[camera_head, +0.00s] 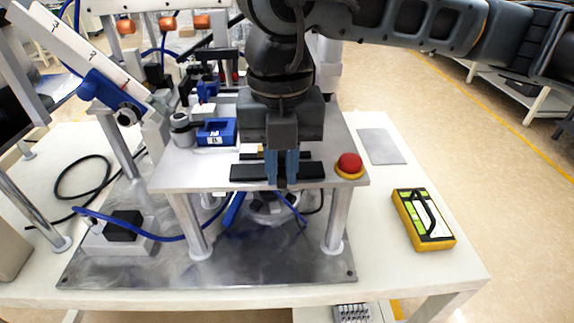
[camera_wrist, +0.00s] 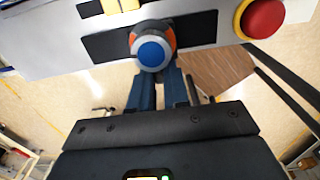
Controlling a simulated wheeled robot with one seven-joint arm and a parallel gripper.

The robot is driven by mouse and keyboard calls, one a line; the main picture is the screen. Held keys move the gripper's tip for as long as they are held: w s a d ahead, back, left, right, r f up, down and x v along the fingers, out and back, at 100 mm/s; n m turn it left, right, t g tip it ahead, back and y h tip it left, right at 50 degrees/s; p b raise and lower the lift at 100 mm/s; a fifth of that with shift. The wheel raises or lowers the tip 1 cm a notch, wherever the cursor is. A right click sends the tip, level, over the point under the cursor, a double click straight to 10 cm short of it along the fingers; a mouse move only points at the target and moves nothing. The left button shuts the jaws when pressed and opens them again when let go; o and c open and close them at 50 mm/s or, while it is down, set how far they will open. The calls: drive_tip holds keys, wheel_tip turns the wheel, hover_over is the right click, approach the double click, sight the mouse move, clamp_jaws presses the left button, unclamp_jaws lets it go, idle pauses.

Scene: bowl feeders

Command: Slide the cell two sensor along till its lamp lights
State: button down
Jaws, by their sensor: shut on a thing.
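A round sensor with a blue face, a pale grey ring and an orange part behind it (camera_wrist: 152,52) sits at a black strip in the wrist view. The black strip (camera_head: 248,172) lies along the near edge of the raised metal plate. My gripper (camera_head: 281,178) points down over this strip, its blue fingers hiding the sensor in the head view. In the wrist view my gripper (camera_wrist: 160,85) is shut on the sensor, with the fingers close together just below its face. I cannot tell whether a lamp on it is lit.
A red stop button on a yellow base (camera_head: 349,165) stands right of the strip. A blue block (camera_head: 215,132) marked B stands behind it at left. A small yellow part (camera_wrist: 118,5) is near the strip. A yellow-edged device (camera_head: 424,220) lies on the white table at right.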

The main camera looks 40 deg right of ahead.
drive_tip(key=shift+w+a+b, duration=0.5)
drive_tip(key=shift+w+a, duration=0.15)
drive_tip(key=shift+a, duration=0.2)
drive_tip(key=c, duration=1.1)
unclamp_jaws()
drive_tip(key=shift+r, duration=0.15)
wheel_tip(320, 180, up, 8)
drive_tip(key=shift+f+b, duration=0.25)
drive_tip(key=shift+b, duration=0.05)
